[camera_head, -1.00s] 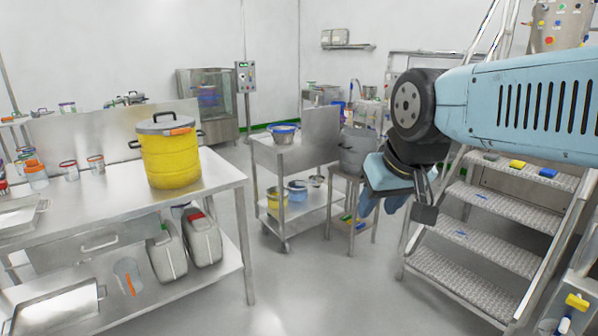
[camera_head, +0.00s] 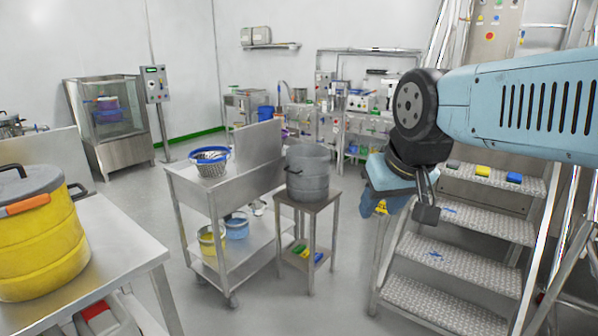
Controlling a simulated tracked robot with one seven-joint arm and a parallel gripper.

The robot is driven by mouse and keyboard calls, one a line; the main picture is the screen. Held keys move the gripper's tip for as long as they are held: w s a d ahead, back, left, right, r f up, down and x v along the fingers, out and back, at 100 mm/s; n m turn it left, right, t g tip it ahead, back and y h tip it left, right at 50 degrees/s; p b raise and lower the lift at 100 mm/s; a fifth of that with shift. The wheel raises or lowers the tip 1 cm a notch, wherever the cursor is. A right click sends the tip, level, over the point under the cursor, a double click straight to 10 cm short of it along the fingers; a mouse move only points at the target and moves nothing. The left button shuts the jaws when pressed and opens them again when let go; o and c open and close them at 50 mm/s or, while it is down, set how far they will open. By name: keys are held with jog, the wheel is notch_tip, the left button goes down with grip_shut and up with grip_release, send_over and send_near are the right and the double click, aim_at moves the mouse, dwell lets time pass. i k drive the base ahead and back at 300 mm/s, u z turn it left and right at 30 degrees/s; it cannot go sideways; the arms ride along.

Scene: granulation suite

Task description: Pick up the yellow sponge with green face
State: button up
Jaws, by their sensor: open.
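A small yellow and green block (camera_head: 299,249), which looks like a sponge with a green face, lies on the lower shelf of the small steel stand (camera_head: 310,262). A blue piece (camera_head: 317,257) lies beside it. A yellow block (camera_head: 482,172) also lies on an upper step of the metal stairs; I cannot tell whether it has a green face. My gripper (camera_head: 402,211) is open, pointing down in the air in front of the stairs, right of the stand and apart from both blocks. Nothing shows between its fingers.
A grey pot (camera_head: 308,173) stands on the stand. A steel cart (camera_head: 190,182) with a blue-rimmed basket (camera_head: 209,160) stands to its left. A yellow drum (camera_head: 38,240) sits on the near-left table. Metal stairs (camera_head: 460,250) fill the right. The middle floor is clear.

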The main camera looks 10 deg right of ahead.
aim_at(483, 172)
jog(key=z, duration=0.35)
jog(key=i, duration=1.05)
jog(key=z, duration=1.25)
jog(key=i, duration=0.95)
jog(key=z, duration=0.45)
jog(key=k, duration=0.85)
jog(key=z, duration=0.2)
jog(key=i, duration=0.9)
jog(key=u, duration=0.1)
